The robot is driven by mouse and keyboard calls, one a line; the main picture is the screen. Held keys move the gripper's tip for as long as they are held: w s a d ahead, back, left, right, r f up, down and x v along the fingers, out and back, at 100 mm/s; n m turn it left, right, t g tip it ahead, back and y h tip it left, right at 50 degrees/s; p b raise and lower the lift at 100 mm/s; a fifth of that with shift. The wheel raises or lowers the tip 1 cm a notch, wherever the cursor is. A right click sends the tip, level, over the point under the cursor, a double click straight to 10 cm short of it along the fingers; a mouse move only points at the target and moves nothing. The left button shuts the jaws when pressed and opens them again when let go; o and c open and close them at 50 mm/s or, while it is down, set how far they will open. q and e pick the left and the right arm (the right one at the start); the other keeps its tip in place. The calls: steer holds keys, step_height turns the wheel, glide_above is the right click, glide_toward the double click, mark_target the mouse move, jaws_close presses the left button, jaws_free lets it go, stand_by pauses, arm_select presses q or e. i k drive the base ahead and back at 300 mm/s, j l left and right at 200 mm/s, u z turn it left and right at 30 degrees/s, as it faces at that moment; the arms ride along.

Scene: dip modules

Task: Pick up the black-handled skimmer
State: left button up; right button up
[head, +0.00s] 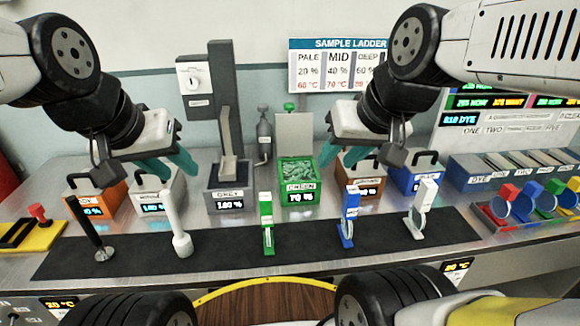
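The black-handled skimmer (92,234) stands at the left end of the dark mat, tilted, with its black handle up and a small round metal disc at its foot. My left gripper (174,169) has teal fingers spread apart and empty. It hangs above and behind the mat, to the right of the skimmer and apart from it, in front of the white bath. My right gripper (338,162) also has its teal fingers apart and empty, above the area between the green and orange-brown baths.
On the mat (310,256) also stand a white-handled tool (174,220), a green tool (267,222), a blue tool (349,216) and a white tool (425,205). Baths line the back, including an orange one (88,204) and a grey one (229,200). A yellow tray (42,238) lies left.

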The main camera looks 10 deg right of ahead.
mark_target(104, 255)
steer(key=k+l+u, duration=0.1)
steer(key=u, duration=1.4)
